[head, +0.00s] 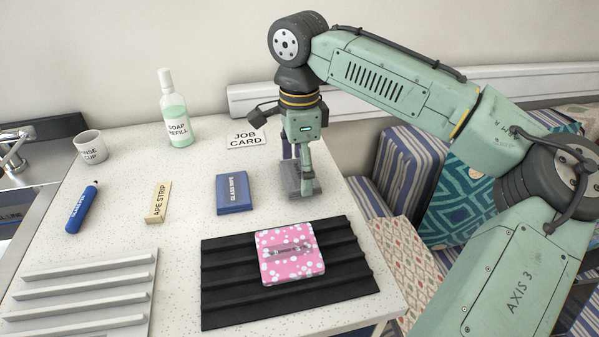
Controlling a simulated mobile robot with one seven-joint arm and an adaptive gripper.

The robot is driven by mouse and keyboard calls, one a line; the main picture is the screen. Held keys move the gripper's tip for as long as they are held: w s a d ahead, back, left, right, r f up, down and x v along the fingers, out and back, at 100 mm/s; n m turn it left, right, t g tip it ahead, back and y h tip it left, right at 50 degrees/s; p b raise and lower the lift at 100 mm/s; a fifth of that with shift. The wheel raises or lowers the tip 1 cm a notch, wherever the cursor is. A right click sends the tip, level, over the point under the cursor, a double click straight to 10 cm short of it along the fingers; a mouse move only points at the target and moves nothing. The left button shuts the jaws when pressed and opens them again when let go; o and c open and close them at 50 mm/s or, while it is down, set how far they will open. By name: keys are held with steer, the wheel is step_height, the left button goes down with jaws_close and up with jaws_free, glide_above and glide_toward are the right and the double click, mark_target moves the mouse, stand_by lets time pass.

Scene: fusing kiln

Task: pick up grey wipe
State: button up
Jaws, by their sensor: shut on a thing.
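The grey wipe (291,181) is a small grey block near the right-hand edge of the speckled table. My gripper (306,184) points down over it, its jaws shut on it. The gripper hides part of the wipe, and I cannot tell whether the wipe still touches the table. A blue wipe (234,193), labelled as a glass wipe, lies apart to the left.
A pink spotted piece (289,269) lies on a black ridged mat (222,298) in front. Further left are a tape strip (158,202), blue tube (81,209) and rinse cup (91,147). Patterned seating (409,172) is right.

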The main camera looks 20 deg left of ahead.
step_height(320, 180, up, 2)
steer(key=shift+r+b, duration=0.2)
steer(key=shift+b, duration=0.2)
steer(key=s+d+b, duration=0.1)
steer(key=s+d, duration=0.1)
steer(key=s, duration=0.2)
steer(key=s+d+r+b, duration=0.1)
steer(key=s+d, duration=0.2)
steer(key=s, duration=0.2)
steer(key=s+d+b, duration=0.1)
steer(key=s+d, duration=0.1)
steer(key=s, duration=0.3)
steer(key=shift+d+r+b, duration=0.25)
steer(key=shift+d+b, duration=0.05)
steer(key=shift+d, duration=0.1)
steer(key=shift+o, duration=1.4)
steer(key=c, duration=0.5)
steer(key=shift+r, duration=0.15)
